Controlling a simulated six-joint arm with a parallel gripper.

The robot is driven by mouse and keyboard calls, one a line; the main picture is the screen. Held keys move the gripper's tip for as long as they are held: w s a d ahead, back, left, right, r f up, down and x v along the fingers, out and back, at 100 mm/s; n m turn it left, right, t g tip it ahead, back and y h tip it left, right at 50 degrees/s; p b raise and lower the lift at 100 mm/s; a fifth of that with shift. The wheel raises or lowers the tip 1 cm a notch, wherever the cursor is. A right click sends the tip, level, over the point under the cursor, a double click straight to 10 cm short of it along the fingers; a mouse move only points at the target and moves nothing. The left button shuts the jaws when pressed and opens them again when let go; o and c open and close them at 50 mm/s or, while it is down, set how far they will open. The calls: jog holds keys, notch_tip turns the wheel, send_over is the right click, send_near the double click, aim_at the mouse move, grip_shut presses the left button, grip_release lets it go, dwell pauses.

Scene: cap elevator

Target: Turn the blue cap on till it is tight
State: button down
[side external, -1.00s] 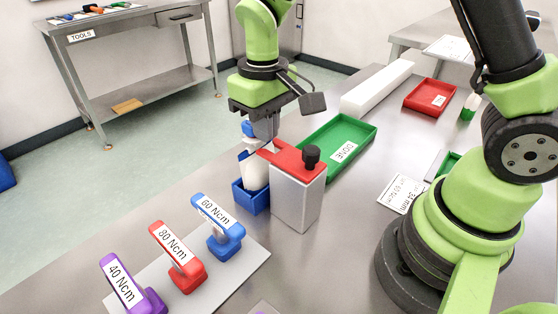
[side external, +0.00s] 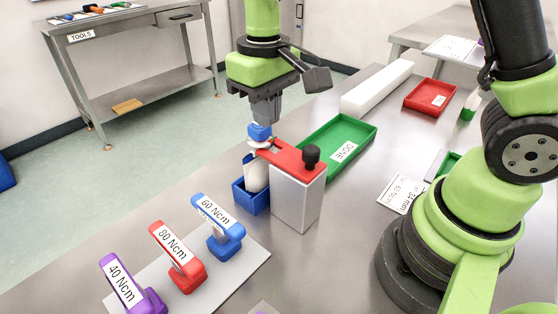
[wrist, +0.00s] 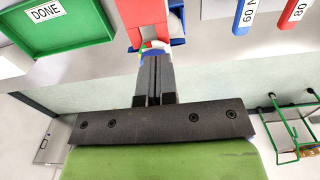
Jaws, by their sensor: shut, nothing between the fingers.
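The blue cap (side external: 260,131) sits at the top of the white bottle (side external: 257,176), beside the red clamp arm. The bottle stands in a blue holder (side external: 251,199). My gripper (side external: 264,120) points down just above the cap, fingers shut and nothing held. In the wrist view my gripper's fingers (wrist: 153,75) are together, and a little of the blue cap (wrist: 154,53) shows beyond their tips. Whether the fingertips touch the cap I cannot tell. The red clamp (side external: 290,158) with a black knob tops a grey block and reaches to the bottle's neck.
Three torque tools, purple 40 (side external: 121,281), red 80 (side external: 176,257) and blue 60 (side external: 217,218), stand on a plate at the front left. A green DONE tray (side external: 363,143) lies behind the clamp block. A red tray (side external: 431,96) and a long white block (side external: 378,88) are farther back.

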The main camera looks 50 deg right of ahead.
notch_tip(320, 180, up, 3)
jog(key=shift+f, duration=0.1)
dwell(0.3)
jog(key=s+d+r+m+t+y, duration=0.2)
jog(key=s+r+t, duration=0.5)
jog(key=s, duration=0.8)
notch_tip(320, 180, up, 2)
jog(key=shift+s+d+r+m, duration=0.2)
jog(key=shift+s+d+m, duration=0.1)
jog(key=shift+d+m, duration=0.65)
